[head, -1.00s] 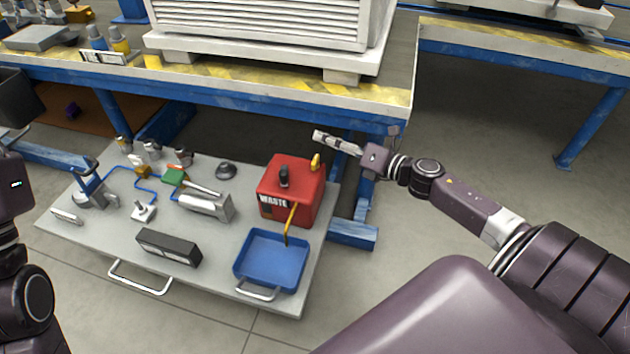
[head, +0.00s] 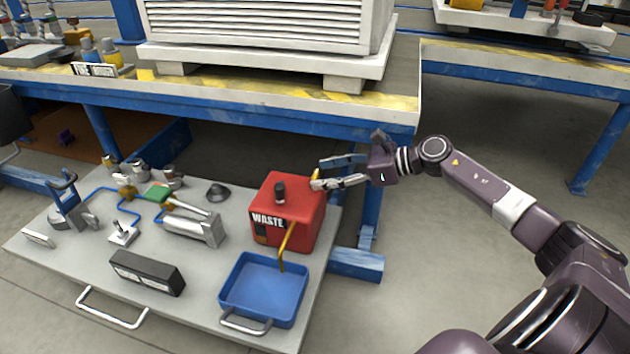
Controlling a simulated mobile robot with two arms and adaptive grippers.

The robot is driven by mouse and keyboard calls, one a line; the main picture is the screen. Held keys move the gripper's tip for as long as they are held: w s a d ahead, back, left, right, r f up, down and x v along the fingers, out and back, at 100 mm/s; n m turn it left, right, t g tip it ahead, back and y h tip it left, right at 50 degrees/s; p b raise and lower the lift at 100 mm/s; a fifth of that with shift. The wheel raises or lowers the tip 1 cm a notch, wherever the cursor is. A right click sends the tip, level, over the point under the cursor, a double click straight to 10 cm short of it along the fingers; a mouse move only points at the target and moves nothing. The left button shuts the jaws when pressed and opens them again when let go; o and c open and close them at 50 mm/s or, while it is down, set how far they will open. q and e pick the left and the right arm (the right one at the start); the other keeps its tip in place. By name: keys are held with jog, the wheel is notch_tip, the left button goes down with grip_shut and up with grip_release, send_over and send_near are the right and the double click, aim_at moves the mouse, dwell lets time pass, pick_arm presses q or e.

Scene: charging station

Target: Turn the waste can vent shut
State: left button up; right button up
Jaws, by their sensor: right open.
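The red waste can (head: 290,212) stands at the right back of the low grey board, with a WASTE label on its front. Its yellow vent handle (head: 315,175) stands up at the right back of the can's top, partly hidden by my gripper. My right gripper (head: 319,172) comes in from the right, open, with its fingertips at the vent handle. One finger is nearer the camera and one is behind. I cannot tell whether either touches the handle. My left gripper is not in view.
A black cap (head: 280,191) sits on the can's top, and a yellow spout (head: 288,242) hangs over the blue tray (head: 233,284). The blue-framed workbench (head: 250,104) is behind the can.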

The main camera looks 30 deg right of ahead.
aim_at(317, 175)
jog(key=shift+b+x, duration=0.55)
jog(key=shift+x, duration=1.05)
